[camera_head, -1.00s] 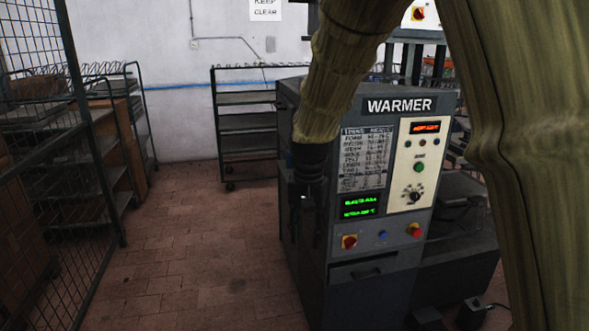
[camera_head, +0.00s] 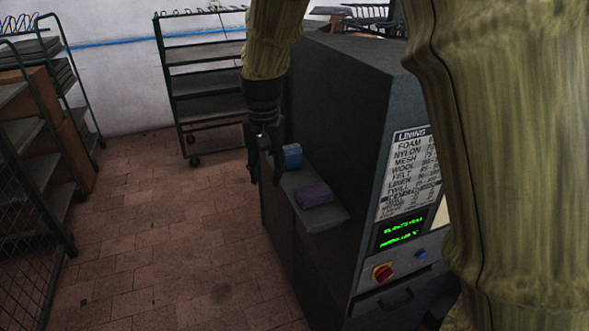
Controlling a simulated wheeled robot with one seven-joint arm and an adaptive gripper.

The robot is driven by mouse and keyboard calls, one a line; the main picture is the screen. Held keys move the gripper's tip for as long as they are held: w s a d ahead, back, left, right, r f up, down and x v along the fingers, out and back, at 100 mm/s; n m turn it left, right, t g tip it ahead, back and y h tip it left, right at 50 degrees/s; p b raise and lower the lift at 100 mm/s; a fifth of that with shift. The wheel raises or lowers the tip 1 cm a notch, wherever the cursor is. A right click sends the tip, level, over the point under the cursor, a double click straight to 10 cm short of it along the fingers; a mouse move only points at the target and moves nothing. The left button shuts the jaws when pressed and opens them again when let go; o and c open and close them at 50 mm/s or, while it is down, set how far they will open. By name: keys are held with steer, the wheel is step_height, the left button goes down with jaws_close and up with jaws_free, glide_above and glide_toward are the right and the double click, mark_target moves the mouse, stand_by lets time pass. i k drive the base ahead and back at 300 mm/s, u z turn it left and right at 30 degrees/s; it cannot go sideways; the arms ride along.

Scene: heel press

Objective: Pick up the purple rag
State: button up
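The purple rag (camera_head: 314,194) is a small folded bundle. It lies on a grey side shelf (camera_head: 325,220) fixed to the left flank of the dark warmer machine. My gripper (camera_head: 264,180) hangs pointing down, left of the rag in the picture and apart from it. Its two dark fingers are spread with nothing visible between them, so it looks open. It appears in front of the shelf's far end, beside a blue item.
The blue rolled or folded item (camera_head: 291,156) sits on the shelf behind the rag. The warmer machine (camera_head: 345,120) rises right of the shelf. A rolling rack (camera_head: 205,85) stands at the back, and shelving (camera_head: 35,140) lines the left. The brick floor (camera_head: 180,240) between is clear.

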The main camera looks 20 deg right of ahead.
mark_target(319, 193)
steer(key=i, duration=0.8)
steer(key=u, duration=1.85)
steer(key=i, duration=1.4)
steer(key=z, duration=3.75)
